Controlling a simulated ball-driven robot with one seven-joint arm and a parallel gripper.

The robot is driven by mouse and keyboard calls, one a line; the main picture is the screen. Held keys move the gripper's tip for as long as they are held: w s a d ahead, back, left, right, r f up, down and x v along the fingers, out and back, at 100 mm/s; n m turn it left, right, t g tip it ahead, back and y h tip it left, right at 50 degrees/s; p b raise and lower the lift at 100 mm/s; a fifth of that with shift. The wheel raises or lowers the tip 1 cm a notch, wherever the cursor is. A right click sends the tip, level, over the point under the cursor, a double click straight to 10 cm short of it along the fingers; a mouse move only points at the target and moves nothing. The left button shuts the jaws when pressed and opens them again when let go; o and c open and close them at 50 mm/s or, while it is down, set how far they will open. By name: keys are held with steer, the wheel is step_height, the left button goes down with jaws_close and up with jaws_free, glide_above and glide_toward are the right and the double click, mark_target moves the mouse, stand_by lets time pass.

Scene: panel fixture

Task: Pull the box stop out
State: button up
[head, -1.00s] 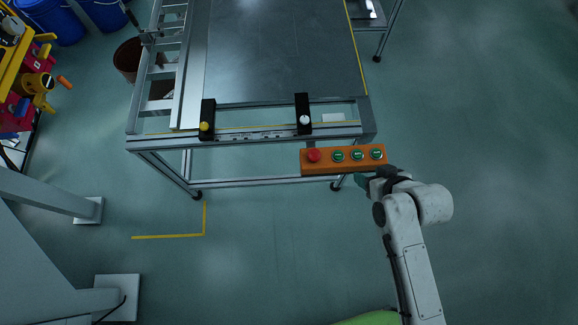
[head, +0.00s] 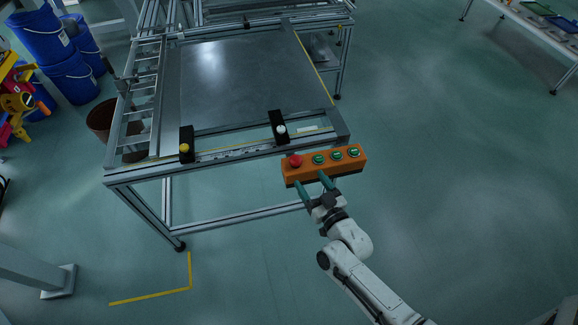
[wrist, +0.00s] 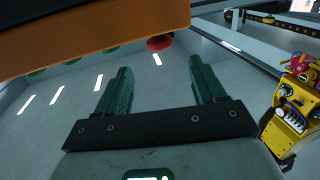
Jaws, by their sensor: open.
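The orange control box (head: 325,168) is mounted at the front right corner of the metal table frame. The box stop is the red round button (head: 295,160) at the box's left end, beside a row of green buttons (head: 337,155). My gripper (head: 311,182) is open and empty, its two green fingers at the near side of the box, below the red button. In the wrist view, the box (wrist: 100,35) crosses the top and the red button (wrist: 160,43) shows beyond its edge, between and above the fingertips (wrist: 161,70). I cannot tell whether a finger touches the box.
The table (head: 235,85) has a flat metal top. Two black blocks stand on its front rail, one with a yellow knob (head: 184,148), one with a white knob (head: 281,129). Blue barrels (head: 70,78) stand at the far left. The floor right of the box is clear.

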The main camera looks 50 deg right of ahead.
mark_target(299, 164)
steer(key=b+x, duration=0.2)
steer(key=x, duration=0.7)
steer(key=shift+w+d, duration=0.15)
steer(key=shift+w, duration=0.2)
steer(key=shift+c, duration=0.2)
